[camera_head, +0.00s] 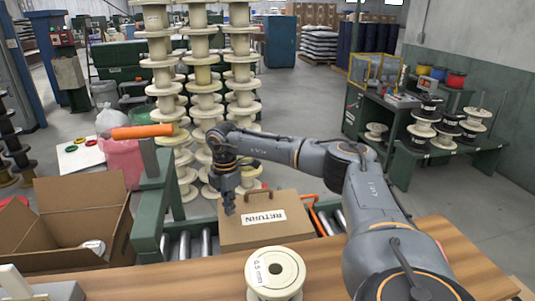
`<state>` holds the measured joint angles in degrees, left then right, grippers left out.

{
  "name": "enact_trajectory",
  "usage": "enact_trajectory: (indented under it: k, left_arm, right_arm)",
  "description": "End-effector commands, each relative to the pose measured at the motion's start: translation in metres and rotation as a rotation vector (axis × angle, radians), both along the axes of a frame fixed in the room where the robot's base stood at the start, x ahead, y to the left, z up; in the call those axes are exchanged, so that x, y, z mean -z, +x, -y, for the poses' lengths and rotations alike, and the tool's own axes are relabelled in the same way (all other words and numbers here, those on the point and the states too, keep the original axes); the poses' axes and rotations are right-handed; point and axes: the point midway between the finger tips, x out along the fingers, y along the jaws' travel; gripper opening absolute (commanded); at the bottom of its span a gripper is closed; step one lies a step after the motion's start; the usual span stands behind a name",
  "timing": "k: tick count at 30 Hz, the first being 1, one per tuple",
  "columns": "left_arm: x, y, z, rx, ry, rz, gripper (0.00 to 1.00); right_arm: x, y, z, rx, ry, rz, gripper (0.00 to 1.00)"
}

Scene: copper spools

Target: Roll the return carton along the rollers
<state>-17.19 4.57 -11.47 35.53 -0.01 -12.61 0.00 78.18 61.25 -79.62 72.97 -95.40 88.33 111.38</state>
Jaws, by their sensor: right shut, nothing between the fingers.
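The return carton (292,225) is a closed brown cardboard box with a white RETURN label and a dark handle on its top. It sits on the roller conveyor (183,246), whose metal rollers show to its left and right. My right gripper (229,208) points down at the carton's left back part. It is shut with nothing in it. Its fingertips overlap the carton's left edge in the picture, and I cannot tell whether they touch it. My left gripper is not in view.
A green post (150,205) with an orange-topped arm (142,131) stands left of the carton. An open cardboard box (62,225) lies further left. A cream spool (274,278) stands on the wooden table (210,287) in front. Tall spool stacks (204,85) stand behind.

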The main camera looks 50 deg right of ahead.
Motion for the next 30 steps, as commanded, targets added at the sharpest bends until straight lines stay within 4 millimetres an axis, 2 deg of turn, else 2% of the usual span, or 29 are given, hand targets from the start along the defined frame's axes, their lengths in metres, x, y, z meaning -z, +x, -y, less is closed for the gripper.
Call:
enact_trajectory:
  k: [30]
  left_arm:
    - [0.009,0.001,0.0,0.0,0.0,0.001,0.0]
  right_arm:
    - [0.02,-0.001,0.001,0.0,-0.001,-0.002,0.0]
